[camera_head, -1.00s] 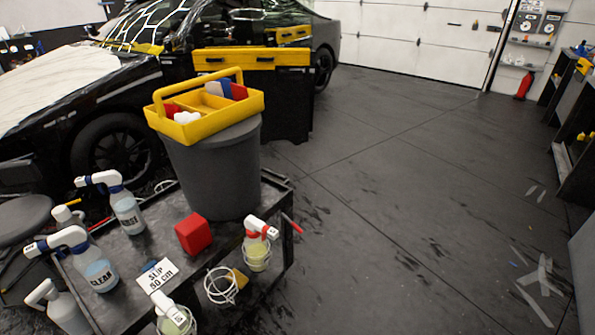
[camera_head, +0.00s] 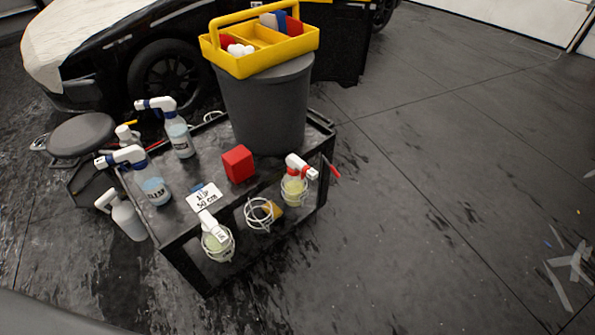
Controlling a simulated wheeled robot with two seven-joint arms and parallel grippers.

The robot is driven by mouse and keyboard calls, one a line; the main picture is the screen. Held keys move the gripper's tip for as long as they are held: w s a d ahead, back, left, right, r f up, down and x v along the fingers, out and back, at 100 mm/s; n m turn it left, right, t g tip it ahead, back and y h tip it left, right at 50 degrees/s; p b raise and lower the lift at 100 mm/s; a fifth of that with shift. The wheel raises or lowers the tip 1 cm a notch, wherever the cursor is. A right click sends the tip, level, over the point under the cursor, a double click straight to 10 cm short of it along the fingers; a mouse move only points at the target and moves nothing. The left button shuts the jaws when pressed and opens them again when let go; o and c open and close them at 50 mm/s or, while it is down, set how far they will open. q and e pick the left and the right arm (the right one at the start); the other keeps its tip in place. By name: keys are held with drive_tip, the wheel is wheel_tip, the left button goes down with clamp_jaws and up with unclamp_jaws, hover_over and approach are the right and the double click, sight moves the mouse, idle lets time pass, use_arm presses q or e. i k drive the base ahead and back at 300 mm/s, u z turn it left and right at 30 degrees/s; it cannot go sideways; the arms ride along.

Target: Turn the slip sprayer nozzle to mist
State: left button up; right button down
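A black cart (camera_head: 185,238) carries several spray bottles. Near the card, a white-headed sprayer (camera_head: 213,230) with pale yellow-green liquid sits in a white wire ring at the cart's front edge. A red-and-white-headed sprayer (camera_head: 296,183) with yellowish liquid sits in another ring at the right. Two blue-and-white-headed sprayers (camera_head: 180,138) (camera_head: 153,185) with blue liquid stand at the left. I cannot read which bottle is slip, nor any nozzle setting. Neither gripper is in view.
A red block (camera_head: 238,164) and a grey bin (camera_head: 262,110) with a yellow caddy (camera_head: 260,62) stand on the cart. A stool (camera_head: 82,135) and a car are behind at left. Floor at right is open.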

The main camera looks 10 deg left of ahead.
sight(312, 174)
drive_tip(key=z, duration=2)
drive_tip(key=i, duration=2.85)
drive_tip(key=u, duration=3.1)
